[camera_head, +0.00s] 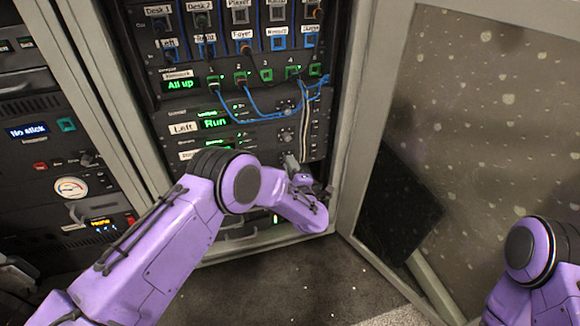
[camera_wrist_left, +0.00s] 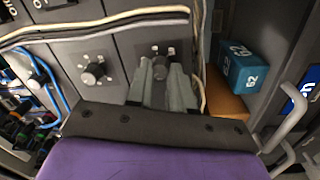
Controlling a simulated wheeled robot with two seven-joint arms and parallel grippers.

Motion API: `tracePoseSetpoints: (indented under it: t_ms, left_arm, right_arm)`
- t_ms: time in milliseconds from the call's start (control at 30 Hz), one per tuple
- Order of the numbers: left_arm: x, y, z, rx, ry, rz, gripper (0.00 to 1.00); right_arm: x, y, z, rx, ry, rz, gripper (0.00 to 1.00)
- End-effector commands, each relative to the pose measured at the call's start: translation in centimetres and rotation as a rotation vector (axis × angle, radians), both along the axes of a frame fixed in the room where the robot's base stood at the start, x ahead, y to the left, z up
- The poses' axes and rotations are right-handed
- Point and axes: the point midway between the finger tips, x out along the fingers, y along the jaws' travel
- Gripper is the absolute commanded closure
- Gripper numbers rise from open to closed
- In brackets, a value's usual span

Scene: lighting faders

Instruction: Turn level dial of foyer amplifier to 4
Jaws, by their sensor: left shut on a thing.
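In the left wrist view, my left gripper (camera_wrist_left: 160,84) is shut on a dark dial (camera_wrist_left: 160,68) on a grey amplifier panel, one finger on each side of it. The fingers cover much of the dial, and I cannot read its setting. In the head view, my left gripper (camera_head: 292,162) is at the right part of the rack's lower panels. My forearm hides most of the panel there, and I cannot read a foyer label on it. Only part of my right arm shows at the lower right; its gripper is out of view.
Another dial (camera_wrist_left: 93,73) with a scale is beside the held one. Pale cables (camera_wrist_left: 90,30) run close to my gripper, and blue cables (camera_head: 262,112) hang above. A teal box (camera_wrist_left: 245,72) sits nearby. A speckled door panel (camera_head: 480,110) stands to the right.

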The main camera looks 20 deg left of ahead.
Motion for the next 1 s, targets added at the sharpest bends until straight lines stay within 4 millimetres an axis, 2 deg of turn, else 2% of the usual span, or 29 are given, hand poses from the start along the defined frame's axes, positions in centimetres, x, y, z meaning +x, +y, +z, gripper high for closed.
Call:
tracePoseSetpoints:
  t_ms: [167, 200, 233, 267, 533, 633, 1000]
  left_arm:
    - [-0.1, -0.1, -0.2, -0.002, 0.004, -0.001, 1.0]
    - [-0.1, -0.1, -0.2, -0.002, 0.004, -0.001, 0.66]
    - [-0.1, -0.1, -0.2, -0.002, 0.004, -0.001, 0.56]
    - [-0.1, -0.1, -0.2, -0.002, 0.003, -0.001, 0.53]
    - [-0.1, -0.1, 0.0, -0.001, 0.001, -0.001, 0.53]
    - [-0.9, -0.7, 0.1, -0.002, 0.001, -0.003, 0.53]
    - [-7.7, -5.1, -0.4, 0.0, 0.004, -0.004, 0.53]
  right_arm:
    - [0.0, 0.0, 0.0, 0.0, 0.0, 0.0, 0.57]
    - [0.0, 0.0, 0.0, 0.0, 0.0, 0.0, 0.57]
    - [0.0, 0.0, 0.0, 0.0, 0.0, 0.0, 0.57]
    - [0.0, 0.0, 0.0, 0.0, 0.0, 0.0, 0.57]
    - [0.0, 0.0, 0.1, 0.0, 0.0, 0.0, 0.57]
    - [0.0, 0.0, 0.5, 0.0, 0.0, 0.0, 0.57]
    - [0.2, -0.1, 2.7, -0.003, -0.003, 0.002, 0.57]
